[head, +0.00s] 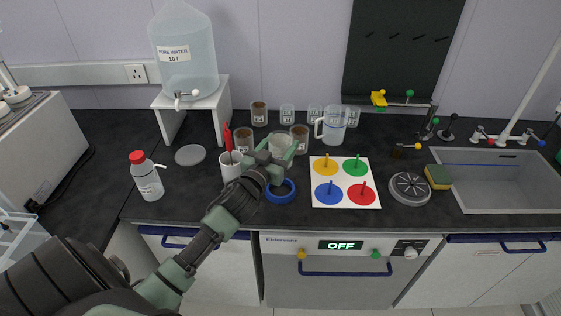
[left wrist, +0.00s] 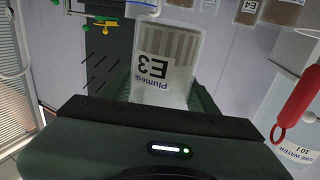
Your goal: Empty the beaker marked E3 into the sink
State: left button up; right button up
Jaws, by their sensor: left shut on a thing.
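The beaker marked E3 (head: 283,148) is clear, with a white label that reads E3 in the left wrist view (left wrist: 160,70). My left gripper (head: 272,163) is shut on it, among the glassware at the middle of the counter. The beaker looks about upright; its contents are hard to make out. The left wrist view is turned over, so the label shows upside down. The grey sink (head: 492,205) is at the far right of the counter, well away from the beaker. My right gripper is not in view.
A white board with coloured discs (head: 347,197), a round grey device (head: 410,189) and a sponge (head: 438,177) lie toward the sink.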

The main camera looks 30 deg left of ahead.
pick_arm(q)
notch_tip(320, 180, up, 20)
jog(key=p, duration=1.1)
jog(key=shift+f+p, duration=0.2)
jog(key=shift+p, duration=0.15)
jog(key=shift+f, duration=0.1)
